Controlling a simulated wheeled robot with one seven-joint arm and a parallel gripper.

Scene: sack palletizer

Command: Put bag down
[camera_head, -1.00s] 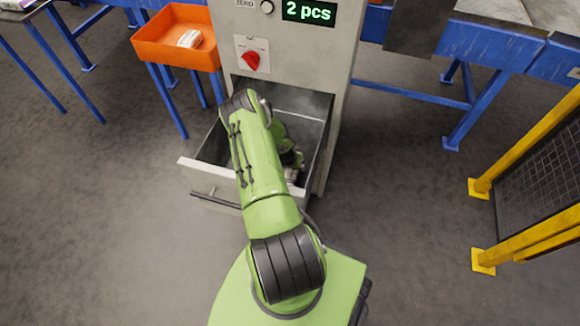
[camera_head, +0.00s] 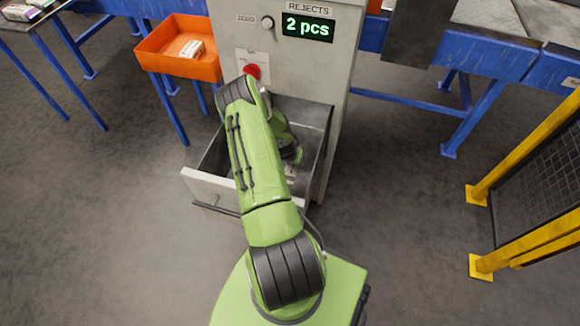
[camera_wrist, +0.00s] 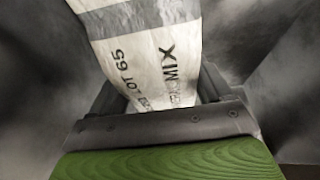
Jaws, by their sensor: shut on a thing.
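A white bag (camera_wrist: 140,45) with dark printed letters and a grey band fills the middle of the wrist view. My gripper (camera_wrist: 158,92) is shut on it, with a dark finger on each side. The bag's far end runs out of the top of the picture. In the head view my arm reaches into the open grey metal drawer (camera_head: 210,188) of the rejects cabinet (camera_head: 290,65). There my arm hides most of the gripper and bag. I cannot tell whether the bag touches the drawer floor.
An orange bin (camera_head: 180,66) holding a small white pack (camera_head: 191,49) stands left of the cabinet. A yellow-framed mesh fence (camera_head: 535,190) is at right. The floor beside the drawer is clear.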

